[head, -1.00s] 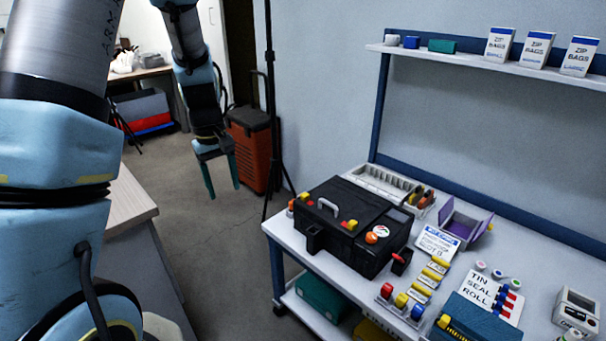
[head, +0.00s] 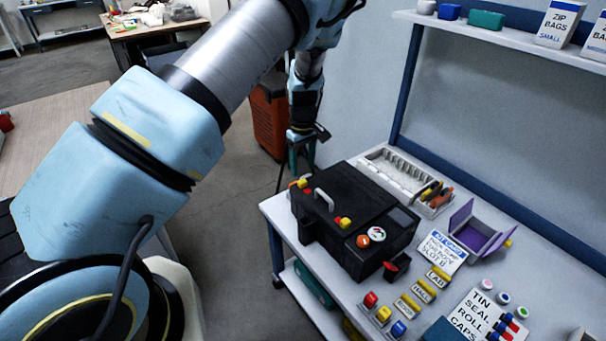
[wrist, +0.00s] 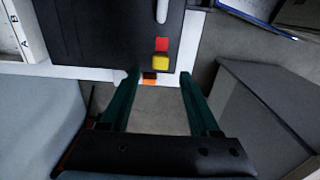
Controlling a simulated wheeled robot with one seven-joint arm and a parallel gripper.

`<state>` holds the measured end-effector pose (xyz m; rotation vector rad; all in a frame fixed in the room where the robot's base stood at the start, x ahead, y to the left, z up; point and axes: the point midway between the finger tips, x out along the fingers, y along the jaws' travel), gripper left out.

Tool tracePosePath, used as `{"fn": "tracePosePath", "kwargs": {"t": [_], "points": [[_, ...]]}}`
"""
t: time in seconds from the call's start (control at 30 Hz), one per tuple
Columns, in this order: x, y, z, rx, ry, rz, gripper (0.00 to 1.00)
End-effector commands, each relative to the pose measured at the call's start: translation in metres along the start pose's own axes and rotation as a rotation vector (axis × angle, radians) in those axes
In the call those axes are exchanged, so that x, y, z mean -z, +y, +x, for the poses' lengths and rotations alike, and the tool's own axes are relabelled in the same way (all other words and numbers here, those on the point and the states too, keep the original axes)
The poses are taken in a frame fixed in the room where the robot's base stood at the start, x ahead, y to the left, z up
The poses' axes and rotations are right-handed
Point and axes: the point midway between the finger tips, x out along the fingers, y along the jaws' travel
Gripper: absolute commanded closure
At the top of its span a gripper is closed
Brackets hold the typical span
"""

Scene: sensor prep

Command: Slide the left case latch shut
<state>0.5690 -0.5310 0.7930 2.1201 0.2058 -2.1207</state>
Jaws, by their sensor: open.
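The black case (head: 372,205) stands on the bench with a grey handle (head: 323,200) on its near side. The left latch (head: 302,183) is a yellow slider with a red patch beside it; in the wrist view the yellow slider (wrist: 161,63) has the red patch between it and the handle (wrist: 162,10). A second yellow-and-red latch (head: 345,223) is right of the handle. My gripper (head: 302,157) is beyond the case's left end in the head view. In the wrist view my gripper (wrist: 158,77) is open and empty, its green fingertips just short of the slider, on either side of its line.
The white bench edge (wrist: 70,71) runs beside the case. A grey box-like surface (wrist: 265,115) is right in the wrist view. An orange cabinet (head: 270,125) stands behind my gripper. A white compartment tray (head: 393,172) and a purple open box (head: 468,232) stand behind and right of the case.

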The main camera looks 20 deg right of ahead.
Motion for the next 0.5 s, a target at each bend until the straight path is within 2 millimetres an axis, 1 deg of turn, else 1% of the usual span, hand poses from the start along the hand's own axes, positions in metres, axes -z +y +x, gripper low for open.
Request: {"fn": "tracePosePath", "kwargs": {"t": [0.1,0.23,0.4,0.5], "points": [[0.0,0.0,0.02,0.002,-0.002,0.0,0.38],[0.0,0.0,0.037,0.001,0.0,-0.001,0.38],[0.0,0.0,0.049,0.0,0.0,0.0,0.38],[0.0,0.0,0.05,-0.001,0.0,0.0,0.38]]}}
